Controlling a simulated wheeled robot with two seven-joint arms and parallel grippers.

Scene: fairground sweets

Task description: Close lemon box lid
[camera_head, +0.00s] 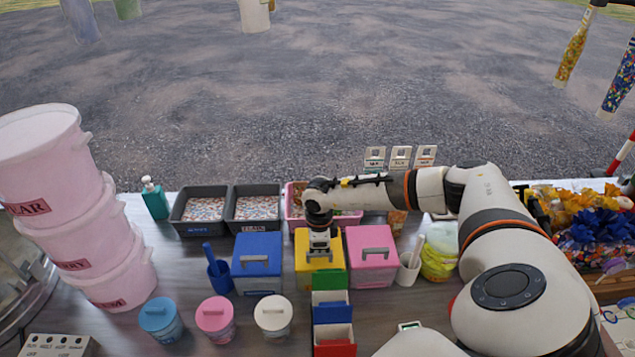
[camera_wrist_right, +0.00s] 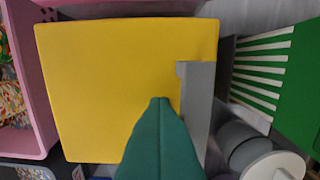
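The yellow lemon box (camera_head: 303,247) stands between a blue box and a pink box. Its lid looks about level with theirs; my gripper partly covers it, and I cannot tell whether it sits fully down. In the right wrist view the yellow lid (camera_wrist_right: 110,80) fills the left and middle, with its grey handle (camera_wrist_right: 199,95) along the right side. My right gripper (camera_head: 320,253) is over the lid, pointing down. Its green fingertips (camera_wrist_right: 160,100) show together as one wedge beside the handle, holding nothing. Contact with the lid cannot be told. My left gripper is out of view.
The blue box (camera_head: 250,272) and pink box (camera_head: 367,270) stand close on either side. Green, blue and red dividers of a small rack (camera_head: 332,314) stand just in front. A pink tray (camera_head: 294,206) is behind. Three lidded jars (camera_head: 216,316) stand front left.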

